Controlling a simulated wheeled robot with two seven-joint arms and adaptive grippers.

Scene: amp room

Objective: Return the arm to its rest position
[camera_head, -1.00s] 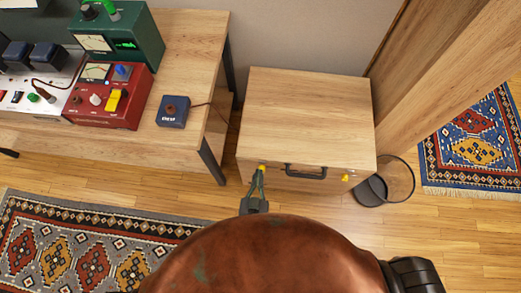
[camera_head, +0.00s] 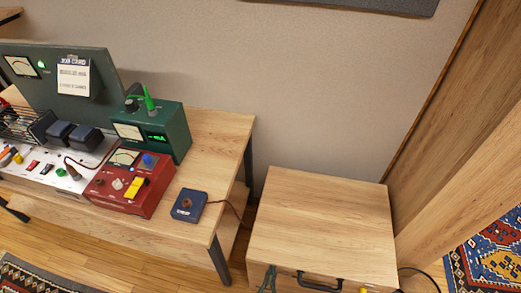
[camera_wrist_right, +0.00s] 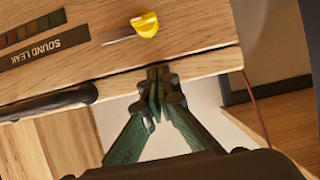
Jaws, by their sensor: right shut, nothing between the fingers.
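My right gripper (camera_head: 269,270) shows at the bottom of the head view, at the front left edge of a wooden box (camera_head: 322,222). Only its green fingers are in frame there. In the right wrist view the fingers of my right gripper (camera_wrist_right: 158,78) are shut with nothing between them. Their tips lie close to the edge of the box (camera_wrist_right: 185,40), beside a yellow knob (camera_wrist_right: 146,24). I cannot tell whether they touch the wood. My left gripper is not in view.
The box has a black handle (camera_head: 319,283) on its front. To its left a wooden bench (camera_head: 222,140) carries a red meter unit (camera_head: 128,190), a green meter unit (camera_head: 165,130) and a small blue box (camera_head: 188,206). A wooden panel (camera_head: 440,130) stands at the right.

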